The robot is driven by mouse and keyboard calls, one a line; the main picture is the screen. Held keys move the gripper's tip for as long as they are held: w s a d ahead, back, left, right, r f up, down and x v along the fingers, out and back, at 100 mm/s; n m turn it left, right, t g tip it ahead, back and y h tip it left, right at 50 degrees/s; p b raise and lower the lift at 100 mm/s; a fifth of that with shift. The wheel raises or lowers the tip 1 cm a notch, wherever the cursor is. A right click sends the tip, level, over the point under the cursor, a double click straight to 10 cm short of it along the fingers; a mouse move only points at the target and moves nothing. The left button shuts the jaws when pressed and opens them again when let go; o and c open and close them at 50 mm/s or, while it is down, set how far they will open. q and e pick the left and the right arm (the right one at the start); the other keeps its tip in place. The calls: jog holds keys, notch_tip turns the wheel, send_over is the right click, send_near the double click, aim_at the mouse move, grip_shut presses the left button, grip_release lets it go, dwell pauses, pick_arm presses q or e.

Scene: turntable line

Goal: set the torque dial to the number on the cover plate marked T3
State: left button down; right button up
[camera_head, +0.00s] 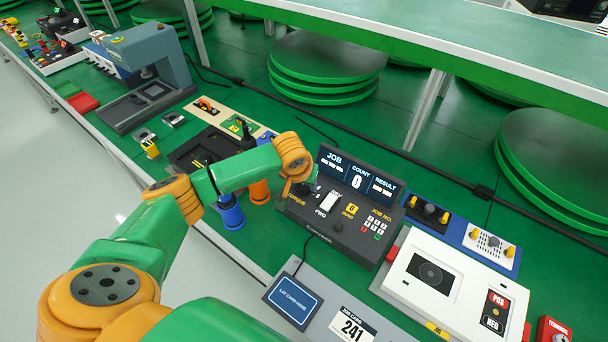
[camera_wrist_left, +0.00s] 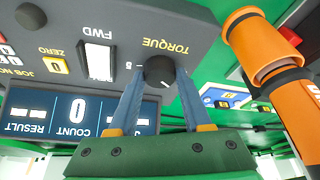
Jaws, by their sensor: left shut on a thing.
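The torque dial is a dark round knob (camera_wrist_left: 158,71) on the dark grey controller (camera_head: 340,232), beside the word TORQUE. My left gripper (camera_wrist_left: 156,86) is shut on the dial, with one blue-grey finger on each side of it. In the head view the left gripper (camera_head: 300,186) is at the controller's left side, mostly hidden behind my own wrist. A digit that looks like 5 shows beside the dial; its pointer and other numbers are hidden or too small to read. I cannot make out a cover plate marked T3. My right gripper is not in view.
The controller has a COUNT display (camera_head: 357,182) reading 0, a white FWD switch (camera_head: 328,203) and a keypad. A job card (camera_head: 352,327) reads 241. An orange-handled driver (camera_wrist_left: 262,45) stands close beside the gripper. A white tester (camera_head: 450,285) stands to the right.

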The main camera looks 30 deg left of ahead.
pick_arm(q)
jog(key=m+h+p, duration=0.1)
jog(key=m, duration=0.1)
jog(key=shift+a+r+m+p, duration=0.1)
jog(key=shift+r+m+p, duration=0.05)
jog(key=shift+m+p, duration=0.25)
jog(key=m+h, duration=0.1)
jog(key=m, duration=0.1)
jog(key=shift+m+p, duration=0.3)
jog(key=shift+a+f+m+h+b, duration=0.1)
jog(key=shift+f+m+h+b, duration=0.15)
jog(key=shift+m, duration=0.35)
jog(key=shift+a+m+h+b, duration=0.1)
jog(key=shift+m+h, duration=0.25)
jog(key=shift+m, duration=0.25)
jog(key=shift+m+g+h+b, duration=0.3)
jog(key=shift+m+g+b, duration=0.3)
jog(key=shift+m, duration=0.8)
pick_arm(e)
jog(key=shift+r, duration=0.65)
pick_arm(q)
jog(key=shift+r, duration=0.1)
jog(key=shift+c, duration=1.7)
grip_release()
jog(key=v, duration=0.7)
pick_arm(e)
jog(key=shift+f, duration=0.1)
